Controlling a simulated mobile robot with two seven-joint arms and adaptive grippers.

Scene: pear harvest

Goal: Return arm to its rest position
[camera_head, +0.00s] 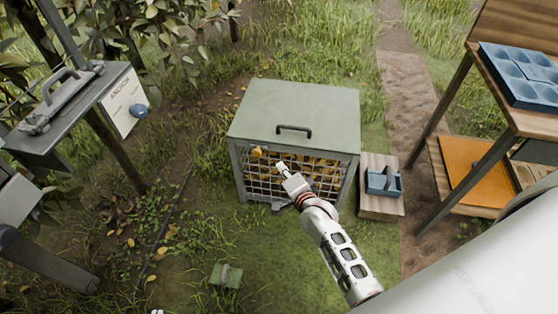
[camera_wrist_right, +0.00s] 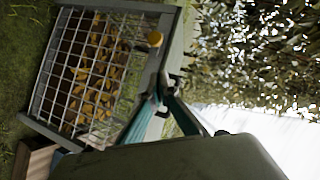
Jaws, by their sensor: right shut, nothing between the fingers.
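My right arm reaches in from the lower right of the head view. Its right gripper (camera_head: 281,168) is shut and empty, in front of the wire-mesh front of a green-lidded bin (camera_head: 295,104). I cannot tell whether it touches the mesh. In the right wrist view the teal fingers of the right gripper (camera_wrist_right: 166,92) come together beside the bin's frame (camera_wrist_right: 163,66). A yellow round thing (camera_head: 256,151) sits at the upper left of the mesh; it also shows in the right wrist view (camera_wrist_right: 155,39). My left gripper is not in view.
A small blue carrier (camera_head: 384,182) stands on a wooden box right of the bin. A wooden shelf stand (camera_head: 484,72) with a blue compartment tray (camera_head: 520,75) is at the right. A green object (camera_head: 226,275) lies on the grass.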

